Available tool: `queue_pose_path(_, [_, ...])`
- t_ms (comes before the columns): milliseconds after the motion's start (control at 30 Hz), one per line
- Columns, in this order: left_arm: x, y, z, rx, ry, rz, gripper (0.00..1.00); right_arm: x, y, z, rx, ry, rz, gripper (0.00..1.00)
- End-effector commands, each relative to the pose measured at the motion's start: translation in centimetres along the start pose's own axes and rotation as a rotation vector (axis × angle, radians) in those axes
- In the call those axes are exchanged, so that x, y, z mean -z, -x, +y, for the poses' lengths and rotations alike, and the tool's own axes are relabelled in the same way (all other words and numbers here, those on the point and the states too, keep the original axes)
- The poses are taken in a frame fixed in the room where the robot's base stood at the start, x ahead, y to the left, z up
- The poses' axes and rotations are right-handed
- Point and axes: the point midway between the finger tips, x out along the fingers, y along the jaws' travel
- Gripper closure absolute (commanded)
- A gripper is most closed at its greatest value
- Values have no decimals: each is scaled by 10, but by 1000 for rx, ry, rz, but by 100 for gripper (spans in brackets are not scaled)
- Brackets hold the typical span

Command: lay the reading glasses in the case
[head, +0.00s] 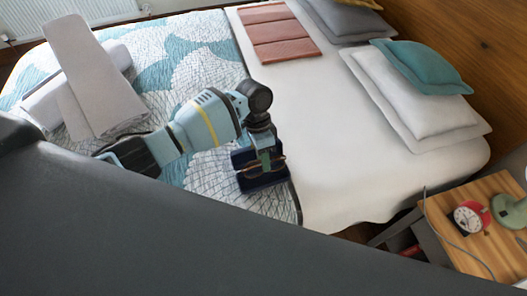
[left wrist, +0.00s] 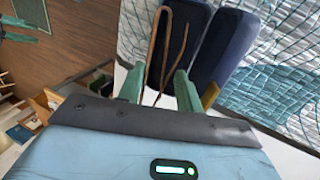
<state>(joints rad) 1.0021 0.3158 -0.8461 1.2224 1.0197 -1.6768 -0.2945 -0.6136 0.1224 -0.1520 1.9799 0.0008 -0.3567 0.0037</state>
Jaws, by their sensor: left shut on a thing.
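The case (head: 264,183) is dark navy and lies open on the patterned side of the bed. Its two halves also show in the left wrist view (left wrist: 228,48), side by side beyond my fingers. My left gripper (head: 265,162) is over the case and points down. It is shut on the reading glasses (head: 280,161), which have a thin brown frame. In the left wrist view the glasses (left wrist: 153,45) stick out past the fingertips, in front of the case. I cannot tell whether they touch the case.
Folded grey cloths (head: 90,75) lie on the bed at the left. Folded reddish-brown fabric (head: 280,32) lies at the back. Pillows and a teal cushion (head: 420,66) are at the right. A wooden nightstand (head: 478,250) holds a red clock (head: 470,217) and a green lamp. The white sheet between is clear.

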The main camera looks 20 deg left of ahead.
Motion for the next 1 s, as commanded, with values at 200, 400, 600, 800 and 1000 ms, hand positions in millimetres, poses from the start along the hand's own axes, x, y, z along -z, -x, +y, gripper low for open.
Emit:
queue_pose_path(200, [0, -17, -5, -2, 1, -2, 86, -9, -3, -2, 2, -5, -15, 64])
queue_pose_path(400, [0, -28, -9, -2, 1, -1, 86, -14, -6, -5, 3, -17, -23, 64])
queue_pose_path(600, [0, -33, -11, 0, 0, 0, 86, -15, -7, -6, 4, -21, -23, 64])
queue_pose_path(800, [0, -32, -11, 1, 0, 1, 86, -13, -7, -5, 4, -19, -21, 64])
queue_pose_path(1000, [0, -32, -11, 1, 0, 0, 86, -14, -7, -4, 4, -15, -22, 64])
